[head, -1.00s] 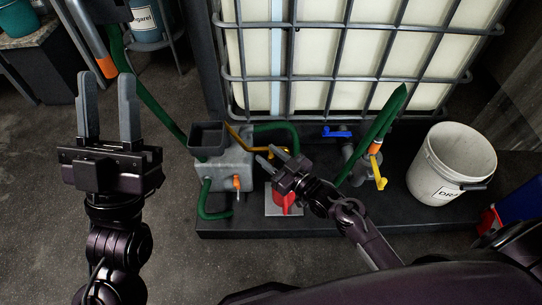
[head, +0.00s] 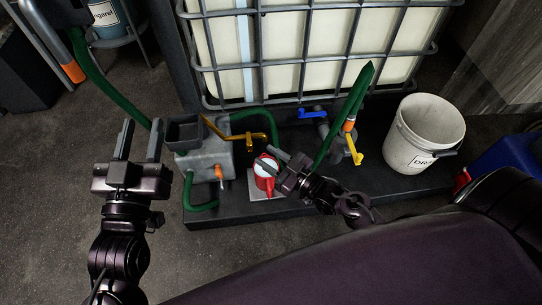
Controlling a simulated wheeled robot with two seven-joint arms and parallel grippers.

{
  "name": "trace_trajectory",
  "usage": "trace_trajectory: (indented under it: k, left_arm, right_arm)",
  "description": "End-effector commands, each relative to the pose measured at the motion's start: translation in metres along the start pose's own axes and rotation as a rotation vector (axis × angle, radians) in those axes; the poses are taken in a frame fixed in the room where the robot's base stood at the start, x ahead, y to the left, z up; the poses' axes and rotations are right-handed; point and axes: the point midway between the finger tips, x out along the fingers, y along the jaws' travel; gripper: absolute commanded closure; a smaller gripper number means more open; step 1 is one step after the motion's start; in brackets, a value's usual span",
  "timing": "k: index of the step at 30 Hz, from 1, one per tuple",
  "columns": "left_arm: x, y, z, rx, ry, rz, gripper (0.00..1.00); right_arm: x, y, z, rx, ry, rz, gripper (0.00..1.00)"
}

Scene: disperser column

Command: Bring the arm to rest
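My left gripper (head: 139,138) is open and empty, its two fingers pointing away from me over the floor at the left, just left of the grey pump box (head: 207,158). My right gripper (head: 272,158) is at the middle, beside and right of a red knob with a white top (head: 265,167) on a pale plate. Its fingers look slightly apart with nothing seen between them. They show close to the red knob, and I cannot tell whether they touch it.
A caged white tank (head: 350,55) stands behind on a dark platform (head: 400,183). Green hoses, a yellow lever (head: 240,138), a blue valve handle (head: 311,113) and a yellow valve handle (head: 353,150) surround the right gripper. A white bucket (head: 425,135) stands right. Floor at lower left is clear.

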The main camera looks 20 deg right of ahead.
Motion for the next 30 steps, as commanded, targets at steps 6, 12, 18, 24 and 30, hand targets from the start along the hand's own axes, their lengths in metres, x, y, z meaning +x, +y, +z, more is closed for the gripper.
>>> trace_trajectory:
  k: [6,12,18,24,30]
  left_arm:
    - [-0.001,0.000,0.006,-0.001,-0.029,0.000,0.64]
    - [-0.001,0.000,0.006,-0.001,-0.027,0.000,0.64]
    - [-0.001,0.000,0.006,-0.001,-0.026,0.000,0.64]
    - [-0.001,0.000,0.006,-0.001,-0.026,-0.001,0.64]
    - [-0.001,0.000,0.006,-0.001,-0.026,0.000,0.64]
  right_arm:
    - [-0.003,0.000,0.000,-0.001,0.000,0.000,0.63]
    - [-0.003,0.000,0.000,-0.001,0.000,0.000,0.63]
    - [-0.003,0.000,0.000,0.000,0.000,0.000,0.63]
    - [0.012,-0.021,-0.028,-0.013,0.021,-0.009,0.63]
    - [0.038,-0.071,-0.112,-0.032,0.076,-0.004,0.63]
